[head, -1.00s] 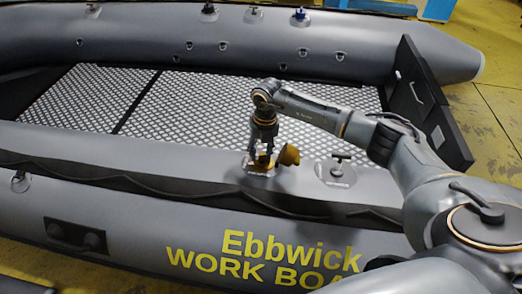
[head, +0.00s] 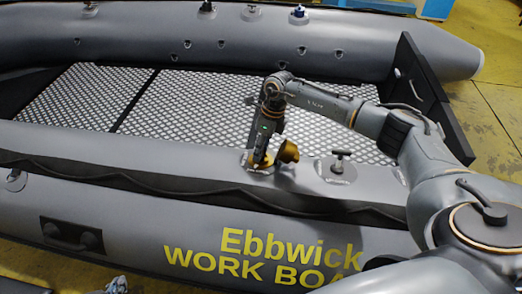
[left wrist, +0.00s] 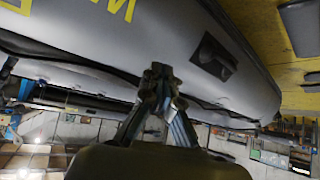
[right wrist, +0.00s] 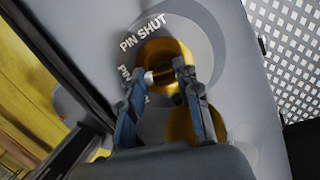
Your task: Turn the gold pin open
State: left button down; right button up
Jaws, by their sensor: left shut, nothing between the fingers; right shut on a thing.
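The gold pin (right wrist: 164,52) shows in the right wrist view as a round gold fitting on a grey disc, next to the lettering "PIN SHUT". My right gripper (right wrist: 166,73) is shut on it, with a short pale part visible between the fingertips. In the head view my right gripper (head: 261,160) points down at the fitting on the boat's near tube and hides most of it. My left gripper (left wrist: 160,88) is shut and empty in front of the boat's side in the left wrist view.
A gold cap (head: 288,151) stands close beside the pin, and also shows in the right wrist view (right wrist: 207,122). A dark T-handled fitting (head: 340,160) is to its right. The grey boat (head: 190,208) fills the scene; its patterned floor (head: 190,105) is clear.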

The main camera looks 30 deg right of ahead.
jog(key=shift+n+b, duration=0.45)
jog(key=shift+n, duration=0.75)
pick_arm(q)
jog(key=w+d+r+t, duration=0.2)
jog(key=w+r+t, duration=0.1)
jog(key=w+r, duration=0.1)
jog(key=shift+w+r+t+h, duration=0.25)
jog(key=shift+w+t+h, duration=0.1)
jog(key=shift+t+h, duration=0.05)
pick_arm(e)
jog(key=shift+d+n, duration=0.1)
jog(key=shift+n, duration=0.4)
jog(key=o, duration=1.2)
jog(key=shift+c, duration=0.2)
jog(key=v, duration=1.2)
jog(key=shift+w+d, duration=0.2)
